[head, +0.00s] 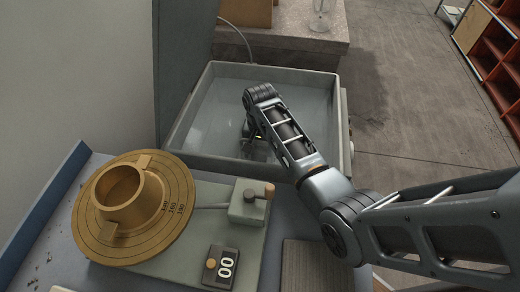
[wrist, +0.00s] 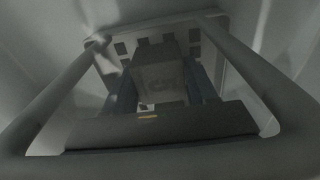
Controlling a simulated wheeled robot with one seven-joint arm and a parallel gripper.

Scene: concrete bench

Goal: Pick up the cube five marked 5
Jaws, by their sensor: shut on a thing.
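The cube (wrist: 158,72) is a dim grey block in the wrist view. Its near face carries a faint mark that looks like a 5. My gripper (head: 250,136) reaches down into a grey basin (head: 192,112) in the head view. In the wrist view its two dark fingers stand on the left and right of the cube, shut on it. The cube cannot be made out in the head view, where my wrist and gripper cover that spot. I cannot tell whether the cube touches the basin floor.
The basin walls stand around my gripper, with bare floor to its left. In front is a bench with a round brass dial (head: 95,232), a small lever box (head: 248,205) and a black tag marked 00 (head: 221,267). Red shelves (head: 500,70) stand far right.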

